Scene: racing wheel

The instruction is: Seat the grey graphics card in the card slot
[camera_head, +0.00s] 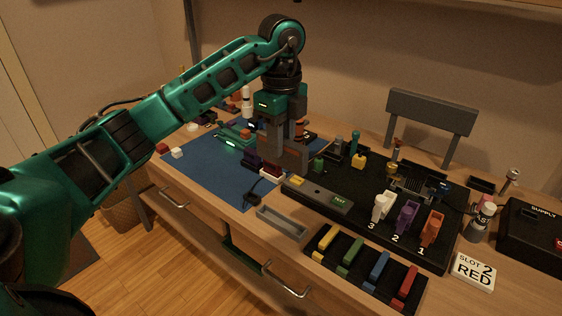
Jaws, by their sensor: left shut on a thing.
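My left gripper (284,138) reaches down from above over the right part of the blue mat. It is shut on a grey, block-like piece (290,155) that looks like the graphics card, partly covered by the fingers. Just below and beside it are a dark purple piece (252,160) and a dark red piece (272,171). I cannot tell whether the held piece touches them. The card slot cannot be clearly picked out; the gripper and held piece hide part of this area. My right gripper is not in view.
The blue mat (205,172) has free room at its front left. A black board (350,205) with white, purple and orange connectors lies to the right. A tray of coloured bars (352,272), a "SLOT 2 RED" card (473,272) and a supply box (530,240) stand nearby.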

